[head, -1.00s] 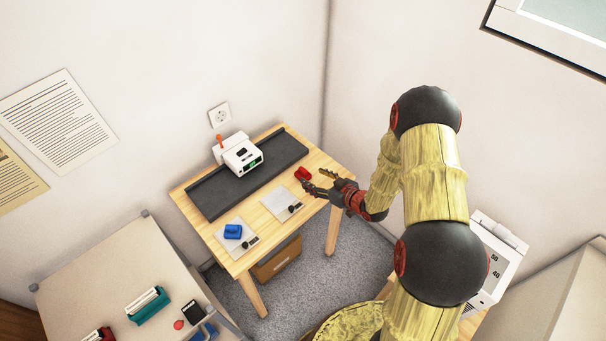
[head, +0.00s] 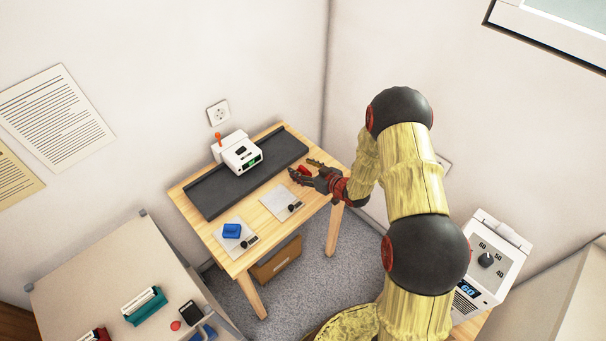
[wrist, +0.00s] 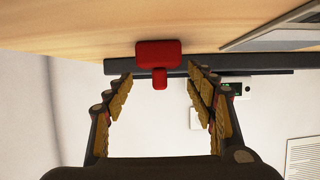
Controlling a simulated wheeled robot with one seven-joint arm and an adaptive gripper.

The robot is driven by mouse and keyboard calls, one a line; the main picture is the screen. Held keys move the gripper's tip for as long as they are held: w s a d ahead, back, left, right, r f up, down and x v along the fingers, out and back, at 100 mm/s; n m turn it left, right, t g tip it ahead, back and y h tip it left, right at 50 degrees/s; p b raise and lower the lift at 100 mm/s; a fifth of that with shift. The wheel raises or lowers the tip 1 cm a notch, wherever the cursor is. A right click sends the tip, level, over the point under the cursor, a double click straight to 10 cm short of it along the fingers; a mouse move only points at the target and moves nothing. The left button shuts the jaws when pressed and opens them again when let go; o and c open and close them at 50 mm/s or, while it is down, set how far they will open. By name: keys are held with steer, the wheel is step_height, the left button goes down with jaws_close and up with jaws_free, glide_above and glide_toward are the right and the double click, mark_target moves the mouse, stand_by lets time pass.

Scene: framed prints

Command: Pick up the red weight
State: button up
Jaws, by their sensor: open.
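The red weight (head: 304,170) lies on the right part of the small wooden table (head: 190,183), near the end of the dark tray. In the head view my gripper (head: 303,168) is at the weight, with its fingers around or just beside it, and it partly hides the weight. In the wrist view the red weight (wrist: 158,55), a block with a narrower knob, shows ahead between the two spread fingers (wrist: 158,82). Gaps show on both sides of it. My gripper is open and no finger visibly touches the weight.
A dark grey tray (head: 205,200) runs along the table's back with a white device (head: 240,155) on it. A blue weight (head: 232,230) rests on a pale sheet (head: 225,243); another sheet (head: 281,203) lies nearer my gripper. A white dial unit (head: 497,262) stands at the right.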

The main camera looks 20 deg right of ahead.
steer(key=shift+c, duration=1.2)
steer(key=c, duration=1.1)
jaws_close()
